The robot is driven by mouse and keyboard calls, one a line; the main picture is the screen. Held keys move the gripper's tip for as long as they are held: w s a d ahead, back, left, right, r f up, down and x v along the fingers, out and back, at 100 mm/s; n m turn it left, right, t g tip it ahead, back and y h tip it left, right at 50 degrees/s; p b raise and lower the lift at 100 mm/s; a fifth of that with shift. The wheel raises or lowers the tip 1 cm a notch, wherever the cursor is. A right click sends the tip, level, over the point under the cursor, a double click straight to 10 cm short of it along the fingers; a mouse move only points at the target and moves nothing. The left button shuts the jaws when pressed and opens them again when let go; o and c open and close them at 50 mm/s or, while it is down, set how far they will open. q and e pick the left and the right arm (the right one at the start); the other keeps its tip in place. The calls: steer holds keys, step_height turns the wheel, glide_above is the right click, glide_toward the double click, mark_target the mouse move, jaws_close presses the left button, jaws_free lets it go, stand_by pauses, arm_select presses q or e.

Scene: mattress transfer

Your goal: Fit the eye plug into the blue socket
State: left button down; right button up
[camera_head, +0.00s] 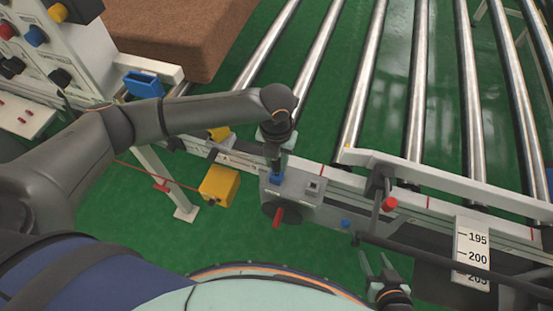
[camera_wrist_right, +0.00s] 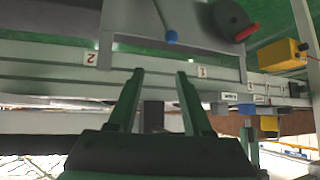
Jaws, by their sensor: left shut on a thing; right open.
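My left gripper (camera_head: 276,158) points down over a grey control box (camera_head: 295,190) on the conveyor's side rail. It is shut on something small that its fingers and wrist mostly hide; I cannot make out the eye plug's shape. A blue part (camera_head: 276,178), which looks like the blue socket, shows directly under the fingertips on the box top. I cannot tell whether the held thing is in it or just above it. My right gripper (camera_head: 384,268) is open and empty, low beside the rail; its spread fingers also show in the right wrist view (camera_wrist_right: 158,85).
A yellow box (camera_head: 219,186) hangs left of the control box. A red handle (camera_head: 278,217) and blue knob (camera_head: 345,224) stick out in front. A red-tipped lever (camera_head: 389,204) stands on the right. Metal rollers (camera_head: 365,90) and a brown mattress (camera_head: 170,35) lie behind.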

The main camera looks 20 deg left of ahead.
mark_target(277, 168)
arm_select(q)
steer(key=shift+f+b, duration=0.65)
steer(key=shift+f, duration=0.95)
steer(key=c, duration=0.5)
jaws_free()
steer(key=shift+c, duration=0.2)
step_height(277, 168, up, 13)
steer(key=shift+f, duration=0.2)
